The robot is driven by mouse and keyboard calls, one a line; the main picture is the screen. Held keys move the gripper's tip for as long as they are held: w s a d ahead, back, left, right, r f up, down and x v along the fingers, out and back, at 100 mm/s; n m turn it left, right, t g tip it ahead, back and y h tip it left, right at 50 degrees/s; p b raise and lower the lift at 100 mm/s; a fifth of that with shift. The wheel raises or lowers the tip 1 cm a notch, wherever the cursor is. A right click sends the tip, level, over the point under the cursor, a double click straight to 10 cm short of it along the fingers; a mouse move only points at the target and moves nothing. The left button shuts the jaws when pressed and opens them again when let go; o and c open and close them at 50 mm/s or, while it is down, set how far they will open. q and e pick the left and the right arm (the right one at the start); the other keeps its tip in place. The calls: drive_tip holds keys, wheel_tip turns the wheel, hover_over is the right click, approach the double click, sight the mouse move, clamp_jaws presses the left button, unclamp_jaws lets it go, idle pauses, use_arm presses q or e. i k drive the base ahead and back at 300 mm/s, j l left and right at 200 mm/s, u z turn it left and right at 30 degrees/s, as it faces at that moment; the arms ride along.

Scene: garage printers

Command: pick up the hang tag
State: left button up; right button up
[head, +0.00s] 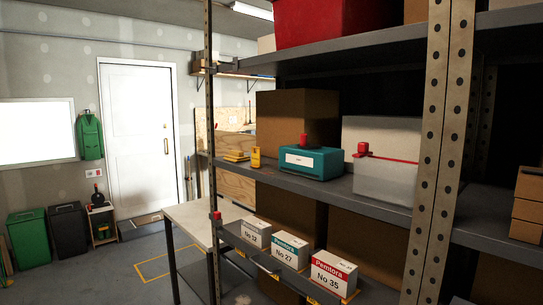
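No thing in the head view can be told for certain as the hang tag. A small upright yellow item (256,157) stands on the middle shelf, too small to make out. A low stack of flat yellow pieces (236,156) lies to its left. Neither of my grippers is in view.
The metal shelf rack (386,208) has a perforated post (438,150) in front. A teal box (325,163) and a pale box with a red strap (388,185) stand on the middle shelf. Several Pemtora boxes (334,272) line the lower shelf. A white-topped table (190,218) stands left.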

sight(256, 158)
drive_tip(key=i+j+z, duration=0.25)
drive_tip(key=i, duration=0.35)
drive_tip(key=i+j+z, duration=0.2)
drive_tip(key=i+j, duration=0.3)
